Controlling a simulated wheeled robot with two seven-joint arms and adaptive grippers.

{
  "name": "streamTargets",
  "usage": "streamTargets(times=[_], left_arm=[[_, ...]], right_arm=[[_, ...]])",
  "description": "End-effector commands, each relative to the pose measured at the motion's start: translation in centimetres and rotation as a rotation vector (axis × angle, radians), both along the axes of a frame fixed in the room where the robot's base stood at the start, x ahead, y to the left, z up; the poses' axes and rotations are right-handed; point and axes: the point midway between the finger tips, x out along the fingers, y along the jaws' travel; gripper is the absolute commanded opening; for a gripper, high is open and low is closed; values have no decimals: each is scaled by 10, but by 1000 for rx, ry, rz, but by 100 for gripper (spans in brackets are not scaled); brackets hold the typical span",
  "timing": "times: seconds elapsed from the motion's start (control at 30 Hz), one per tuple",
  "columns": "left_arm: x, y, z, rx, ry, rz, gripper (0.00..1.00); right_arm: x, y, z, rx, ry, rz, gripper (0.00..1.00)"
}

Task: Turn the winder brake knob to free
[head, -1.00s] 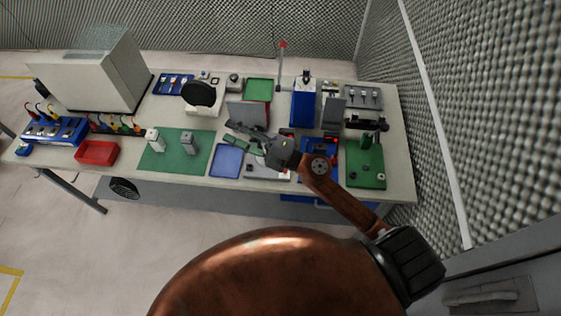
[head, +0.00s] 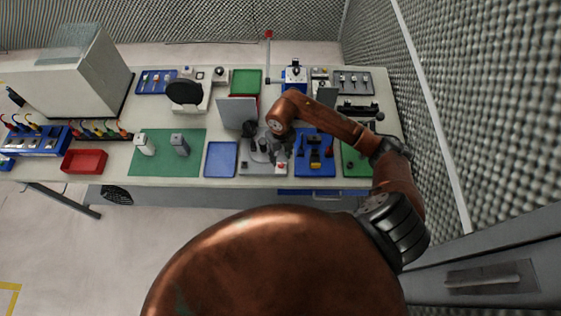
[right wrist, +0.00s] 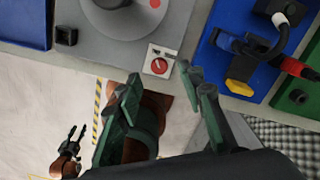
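The winder is a grey baseplate (head: 250,168) with a grey round disc; in the right wrist view its disc (right wrist: 125,25) is at the top. A red round knob on a small white plate (right wrist: 160,66), which looks like the brake knob, sits at the winder's front corner; it also shows in the head view (head: 281,167). My right gripper (right wrist: 165,86) is open and empty, its green-grey fingers apart just short of the knob, not visibly touching. In the head view the right gripper (head: 270,148) is over the winder. My left gripper (right wrist: 76,132) shows small and low, apparently open.
A blue fixture (head: 315,165) with black and yellow parts stands right of the winder. A blue tray (head: 221,160) is to its left. An upright grey panel (head: 237,113) stands behind it. The bench's front edge is close to the knob.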

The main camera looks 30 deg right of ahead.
Motion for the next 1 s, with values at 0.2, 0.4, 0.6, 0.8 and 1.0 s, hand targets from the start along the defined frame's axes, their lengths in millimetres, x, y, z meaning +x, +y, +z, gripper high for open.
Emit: streamTargets(times=[0.2,0.4,0.6,0.8,1.0], left_arm=[[-3,0,7,0,4,1,40],[-3,0,9,0,3,1,40],[-2,0,9,0,2,1,40],[1,0,9,0,-2,1,40],[3,0,9,-1,-4,1,40]], right_arm=[[-2,1,-34,4,3,-2,36],[-1,0,-51,4,0,-2,36],[-2,0,-54,4,0,-2,36],[-2,0,-54,4,0,-2,29],[-2,0,-54,4,0,-2,15]])
